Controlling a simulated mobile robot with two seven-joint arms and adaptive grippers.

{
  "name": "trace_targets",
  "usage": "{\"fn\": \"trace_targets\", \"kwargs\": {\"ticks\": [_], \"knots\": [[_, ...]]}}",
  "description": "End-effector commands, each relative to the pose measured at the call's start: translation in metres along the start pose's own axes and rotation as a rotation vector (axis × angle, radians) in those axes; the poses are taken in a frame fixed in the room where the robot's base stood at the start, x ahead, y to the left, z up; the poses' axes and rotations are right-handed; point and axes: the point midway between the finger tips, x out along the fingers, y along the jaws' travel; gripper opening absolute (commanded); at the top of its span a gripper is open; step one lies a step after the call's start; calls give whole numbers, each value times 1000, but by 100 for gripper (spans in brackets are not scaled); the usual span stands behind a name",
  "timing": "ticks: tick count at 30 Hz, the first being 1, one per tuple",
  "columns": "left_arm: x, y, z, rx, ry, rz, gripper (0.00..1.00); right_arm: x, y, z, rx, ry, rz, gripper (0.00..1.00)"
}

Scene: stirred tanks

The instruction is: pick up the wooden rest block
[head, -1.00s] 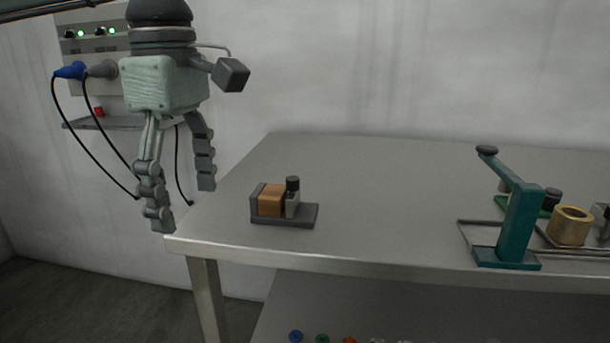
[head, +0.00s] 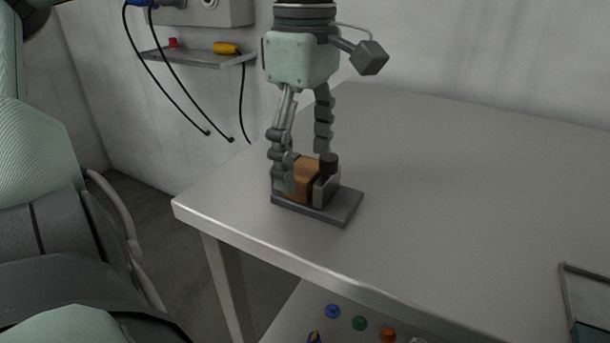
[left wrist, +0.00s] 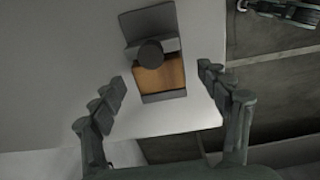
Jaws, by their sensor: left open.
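The wooden rest block (head: 304,176) is brown and sits in a dark grey holder (head: 340,207) on the bench near its left end. A black knob (head: 328,165) on a small grey upright stands beside the block. My left gripper (head: 302,172) is open, pointing down, with its fingers on either side of the block. In the left wrist view the block (left wrist: 160,76) lies between and ahead of the two spread fingers (left wrist: 163,85), with a visible gap on each side. The knob hides part of the block there. My right gripper is not in view.
The metal bench (head: 450,190) is clear to the right of the holder. Small coloured pieces (head: 360,323) lie on the lower shelf. A wall shelf (head: 200,57) with hanging cables is at the back left.

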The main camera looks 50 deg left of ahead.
Motion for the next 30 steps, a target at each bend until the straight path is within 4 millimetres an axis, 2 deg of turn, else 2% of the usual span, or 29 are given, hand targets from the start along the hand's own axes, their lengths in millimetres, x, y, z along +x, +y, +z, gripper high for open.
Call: {"fn": "trace_targets", "kwargs": {"ticks": [1, 5, 13, 25, 26, 30], "knots": [[9, -1, 0, 0, -1, -3, 76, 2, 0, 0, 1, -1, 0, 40], [20, 0, 0, 0, -1, -1, 76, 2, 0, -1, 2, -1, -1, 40], [22, 0, 0, -1, -1, 1, 75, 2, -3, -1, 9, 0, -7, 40], [22, 0, 0, -1, 0, 1, 25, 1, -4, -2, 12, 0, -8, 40], [22, 0, 0, -1, 0, 1, 22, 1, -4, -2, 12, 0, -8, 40], [22, 0, 0, -1, 0, 1, 22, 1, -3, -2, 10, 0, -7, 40]]}}
